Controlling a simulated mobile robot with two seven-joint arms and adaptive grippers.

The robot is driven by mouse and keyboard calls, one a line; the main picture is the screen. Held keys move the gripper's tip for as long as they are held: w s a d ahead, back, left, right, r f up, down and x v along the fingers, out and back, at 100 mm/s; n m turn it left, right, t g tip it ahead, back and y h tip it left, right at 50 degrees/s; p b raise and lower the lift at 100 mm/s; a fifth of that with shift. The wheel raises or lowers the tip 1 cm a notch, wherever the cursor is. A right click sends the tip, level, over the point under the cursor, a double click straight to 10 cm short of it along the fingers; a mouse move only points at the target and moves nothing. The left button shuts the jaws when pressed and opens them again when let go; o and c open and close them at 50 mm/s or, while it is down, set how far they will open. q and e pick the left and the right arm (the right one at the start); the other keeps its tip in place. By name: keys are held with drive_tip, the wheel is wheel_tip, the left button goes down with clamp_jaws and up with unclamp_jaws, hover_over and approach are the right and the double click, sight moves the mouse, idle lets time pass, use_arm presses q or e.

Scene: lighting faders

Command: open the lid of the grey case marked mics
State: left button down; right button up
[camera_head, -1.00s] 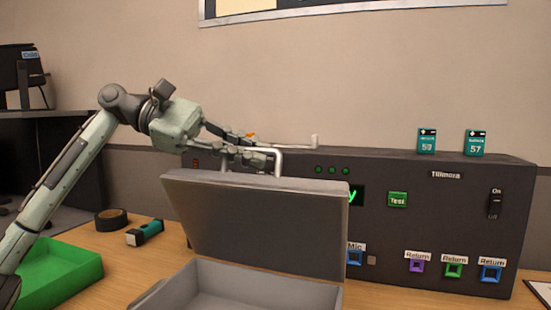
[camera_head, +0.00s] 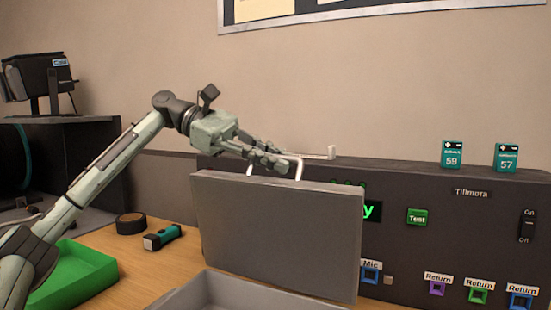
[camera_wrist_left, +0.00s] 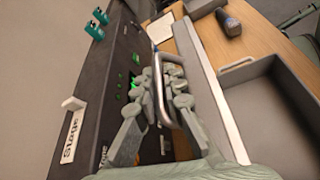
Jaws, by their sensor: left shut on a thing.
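The grey case (camera_head: 222,289) stands on the desk with its lid (camera_head: 280,235) raised to about upright. No mics marking shows on the parts in view. The case's open, shallow inside shows in the left wrist view (camera_wrist_left: 268,105). My left gripper (camera_head: 275,162) is at the lid's top edge, shut on the metal handle (camera_head: 300,168). In the left wrist view the fingers (camera_wrist_left: 158,90) close around the handle bar (camera_wrist_left: 158,82). My right gripper is not in view.
A dark console (camera_head: 460,225) with buttons and a switch stands close behind the lid. A green tray (camera_head: 85,275), a black tape roll (camera_head: 130,223) and a teal torch (camera_head: 162,237) lie to the left. Two teal packs (camera_head: 453,155) stand on the console.

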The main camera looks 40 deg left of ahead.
use_arm(q)
drive_tip(key=c, duration=1.6)
unclamp_jaws()
drive_tip(key=shift+r, duration=0.1)
drive_tip(key=shift+a, duration=0.1)
drive_tip(key=v, duration=1.2)
drive_tip(key=shift+s, duration=0.1)
